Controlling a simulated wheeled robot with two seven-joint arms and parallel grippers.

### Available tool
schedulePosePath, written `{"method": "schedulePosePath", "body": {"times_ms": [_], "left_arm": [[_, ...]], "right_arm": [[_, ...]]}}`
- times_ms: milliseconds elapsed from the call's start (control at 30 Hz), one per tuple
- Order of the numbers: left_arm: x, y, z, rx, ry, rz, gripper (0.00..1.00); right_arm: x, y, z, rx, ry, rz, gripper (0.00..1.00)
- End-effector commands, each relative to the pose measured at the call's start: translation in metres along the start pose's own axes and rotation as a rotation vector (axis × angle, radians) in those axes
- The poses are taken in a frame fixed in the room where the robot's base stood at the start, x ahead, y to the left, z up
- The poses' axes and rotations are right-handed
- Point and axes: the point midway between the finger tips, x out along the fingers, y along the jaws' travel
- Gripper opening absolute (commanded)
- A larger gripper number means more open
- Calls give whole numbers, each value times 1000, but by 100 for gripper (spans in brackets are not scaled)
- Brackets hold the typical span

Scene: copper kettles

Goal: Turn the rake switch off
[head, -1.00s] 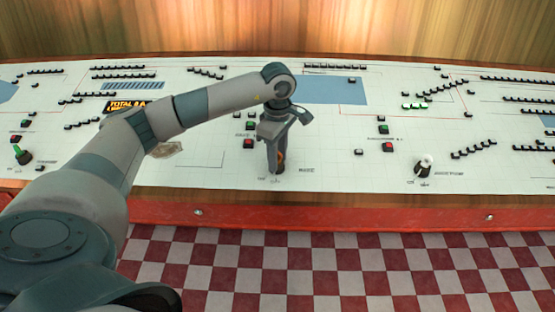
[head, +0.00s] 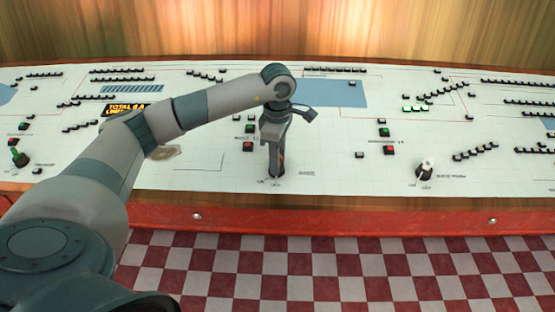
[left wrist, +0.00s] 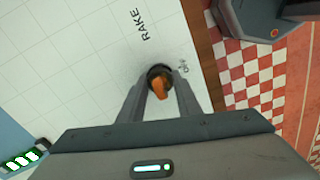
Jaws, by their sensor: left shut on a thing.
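The rake switch is an orange knob on a dark round base, with the label RAKE beside it. In the left wrist view the rake switch (left wrist: 159,86) sits between the fingertips of my left gripper (left wrist: 160,98), which is shut on it. In the head view the left gripper (head: 277,168) points down over the switch and hides most of it; a bit of orange shows at the fingers. I cannot tell which way the knob points. My right gripper is not in view.
A green switch (head: 19,158) stands at the panel's left and a white-topped switch (head: 426,168) at the right. Red and green buttons (head: 388,150) lie beyond. The red front edge (head: 350,220) borders a checkered floor.

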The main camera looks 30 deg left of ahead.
Motion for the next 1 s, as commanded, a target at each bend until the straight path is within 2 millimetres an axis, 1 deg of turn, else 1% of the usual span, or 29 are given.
{"method": "schedulePosePath", "body": {"times_ms": [100, 133, 167, 200, 433, 667, 867, 1000], "left_arm": [[-2, 1, 0, -3, -1, 4, 8], [-2, 1, 0, -3, -1, 4, 33], [-2, 1, 0, -3, -1, 4, 40], [-2, 1, 0, -3, -1, 4, 50], [-1, 1, 0, -1, -1, 2, 50], [-5, 1, 0, 0, -1, 2, 50], [-24, 1, 0, 1, -2, 4, 50], [-47, 2, 0, -1, -3, 6, 50]], "right_arm": [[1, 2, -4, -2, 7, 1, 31], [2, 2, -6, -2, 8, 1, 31], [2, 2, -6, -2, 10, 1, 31], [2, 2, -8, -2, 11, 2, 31], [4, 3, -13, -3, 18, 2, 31], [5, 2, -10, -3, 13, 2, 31], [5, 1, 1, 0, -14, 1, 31], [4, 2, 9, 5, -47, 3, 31]]}}
